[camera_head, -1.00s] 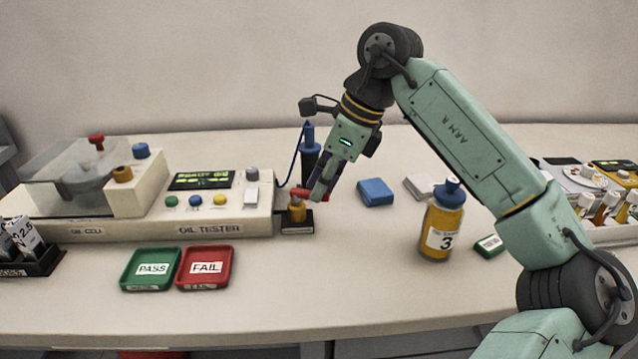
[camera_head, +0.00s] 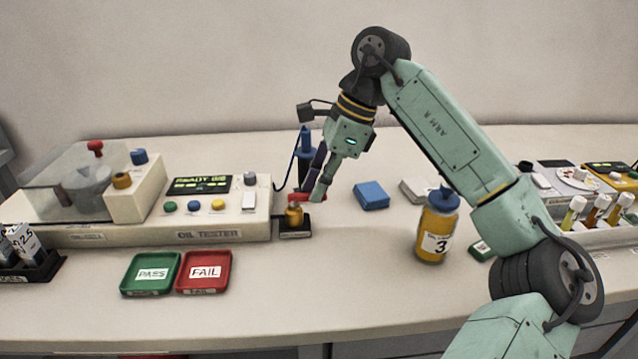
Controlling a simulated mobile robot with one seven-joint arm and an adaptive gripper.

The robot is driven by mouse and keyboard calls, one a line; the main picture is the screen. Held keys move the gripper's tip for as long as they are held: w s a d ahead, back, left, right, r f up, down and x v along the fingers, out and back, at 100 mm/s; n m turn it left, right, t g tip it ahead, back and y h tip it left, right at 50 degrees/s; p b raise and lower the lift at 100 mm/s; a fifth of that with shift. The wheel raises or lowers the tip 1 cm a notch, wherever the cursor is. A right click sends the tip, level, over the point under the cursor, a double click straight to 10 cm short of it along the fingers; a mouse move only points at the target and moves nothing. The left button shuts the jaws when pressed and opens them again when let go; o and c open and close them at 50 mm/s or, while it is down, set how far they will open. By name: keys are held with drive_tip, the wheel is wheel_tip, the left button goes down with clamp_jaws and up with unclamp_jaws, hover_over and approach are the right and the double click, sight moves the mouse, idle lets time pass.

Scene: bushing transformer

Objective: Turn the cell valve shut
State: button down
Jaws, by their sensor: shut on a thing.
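The cell valve is a small brass body (camera_head: 294,216) with a red handle (camera_head: 299,197) on top, on a dark base at the right end of the oil tester (camera_head: 160,235). My gripper (camera_head: 311,194) comes down from the upper right and is shut on the red handle. Its fingers cover part of the handle, and red shows on both sides of them. The oil tester's display (camera_head: 200,185) shows "READY" in its upper line; the rest is too small to read.
A blue probe (camera_head: 306,142) stands just behind my gripper. A blue block (camera_head: 371,195) and a bottle marked 3 (camera_head: 438,228) are to the right. Green PASS (camera_head: 151,290) and red FAIL (camera_head: 204,288) trays lie in front. The table between the trays and bottle is clear.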

drive_tip(key=c, duration=1.6)
unclamp_jaws()
drive_tip(key=v, duration=1.2)
